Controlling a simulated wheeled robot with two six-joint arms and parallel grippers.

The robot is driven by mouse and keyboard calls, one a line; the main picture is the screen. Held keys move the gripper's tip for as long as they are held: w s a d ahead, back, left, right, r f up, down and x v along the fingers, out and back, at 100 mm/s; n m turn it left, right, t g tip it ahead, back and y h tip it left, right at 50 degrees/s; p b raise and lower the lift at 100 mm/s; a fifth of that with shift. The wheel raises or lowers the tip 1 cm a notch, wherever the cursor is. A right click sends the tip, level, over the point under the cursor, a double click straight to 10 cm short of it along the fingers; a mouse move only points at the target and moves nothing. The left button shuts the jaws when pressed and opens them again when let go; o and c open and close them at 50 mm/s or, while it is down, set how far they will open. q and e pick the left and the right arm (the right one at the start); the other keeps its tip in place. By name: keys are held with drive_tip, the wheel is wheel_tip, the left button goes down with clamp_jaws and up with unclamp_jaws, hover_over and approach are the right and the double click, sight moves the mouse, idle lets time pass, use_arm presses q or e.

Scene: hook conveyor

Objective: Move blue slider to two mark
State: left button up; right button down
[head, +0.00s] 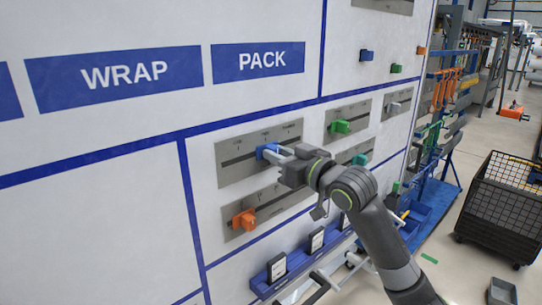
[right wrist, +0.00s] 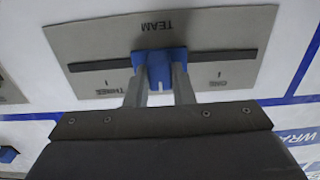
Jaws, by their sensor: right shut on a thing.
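The blue slider (head: 267,151) sits on the slot of a grey plate (head: 232,174) on the white wall panel. In the right wrist view the blue slider (right wrist: 158,68) is near the middle of the dark slot, about midway between the upside-down THREE mark at left and ONE mark at right. No two mark shows there; the slider and fingers cover that spot. My right gripper (head: 279,152) is shut on the slider, with one finger on each side of it in the right wrist view (right wrist: 159,85). My left gripper is out of view.
An orange slider (head: 243,219) sits on the plate below, and a green slider (head: 341,127) on a plate to the right. A blue rack (head: 258,284) with dark cards juts out below. A black wire cart (head: 500,205) stands on the floor at right.

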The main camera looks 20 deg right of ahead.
drive_tip(key=c, duration=1.2)
unclamp_jaws()
drive_tip(key=shift+c, duration=0.2)
drive_tip(key=shift+s, duration=0.1)
drive_tip(key=p+v, duration=1.2)
drive_tip(key=v, duration=0.5)
drive_tip(key=shift+d, duration=0.1)
